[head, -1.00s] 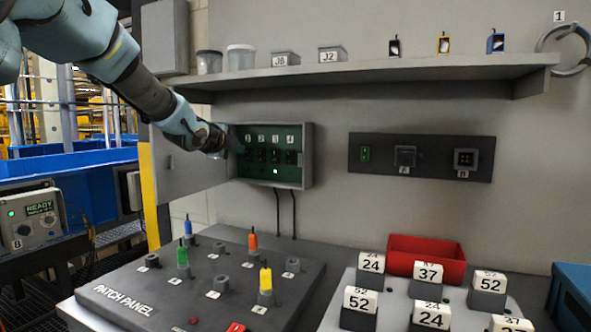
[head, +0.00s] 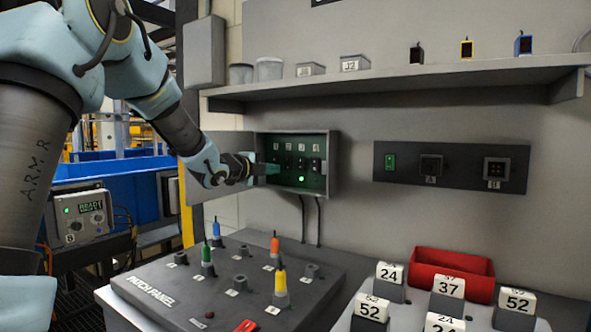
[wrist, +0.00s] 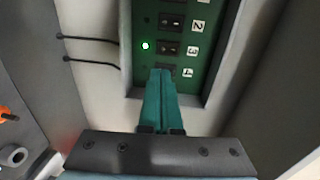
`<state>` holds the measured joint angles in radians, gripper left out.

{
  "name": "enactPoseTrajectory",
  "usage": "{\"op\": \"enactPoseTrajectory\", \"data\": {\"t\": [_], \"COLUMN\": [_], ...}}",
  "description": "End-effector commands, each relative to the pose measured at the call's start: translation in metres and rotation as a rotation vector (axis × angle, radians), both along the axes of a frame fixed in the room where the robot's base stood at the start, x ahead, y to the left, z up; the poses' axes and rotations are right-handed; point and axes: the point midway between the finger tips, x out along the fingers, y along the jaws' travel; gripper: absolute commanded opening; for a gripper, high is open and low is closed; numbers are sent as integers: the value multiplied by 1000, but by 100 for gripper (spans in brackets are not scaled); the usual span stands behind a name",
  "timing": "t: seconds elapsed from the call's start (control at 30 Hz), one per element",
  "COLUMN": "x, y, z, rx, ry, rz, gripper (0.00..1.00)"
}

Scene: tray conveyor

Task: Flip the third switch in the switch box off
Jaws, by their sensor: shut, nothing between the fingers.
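The switch box (head: 334,165) is a grey wall box with an open door and a green panel (head: 268,150) inside. It holds a row of numbered black switches. The third switch (wrist: 170,48) has a green lamp lit beside it in the wrist view; the lamps by switches 1 and 2 look dark. My gripper (head: 272,170) is shut and empty, at the left part of the box in the head view. In the wrist view its teal fingers (wrist: 160,74) overlap the fourth switch (wrist: 167,69) and partly hide it. I cannot tell whether they touch the panel.
Below the box is a patch panel (head: 160,290) with coloured plugs. A shelf (head: 400,79) with small containers runs above. A dark wall plate (head: 458,163) is to the right. A red bin (head: 450,272) and numbered blocks stand at lower right.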

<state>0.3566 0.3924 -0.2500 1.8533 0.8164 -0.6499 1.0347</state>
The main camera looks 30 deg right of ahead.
Motion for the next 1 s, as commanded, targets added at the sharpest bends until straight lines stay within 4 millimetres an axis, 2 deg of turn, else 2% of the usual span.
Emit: {"op": "enactPoseTrajectory", "data": {"t": [0.3,0.5,0.7,1.0], "x": [30,47,56,58], "y": [-57,-85,-102,-106], "z": [-5,-9,-13,-15], "rx": [-2,0,-1,0], "ry": [3,2,1,-1], "rz": [-3,-1,-1,0], "gripper": [0,0,0,0]}}
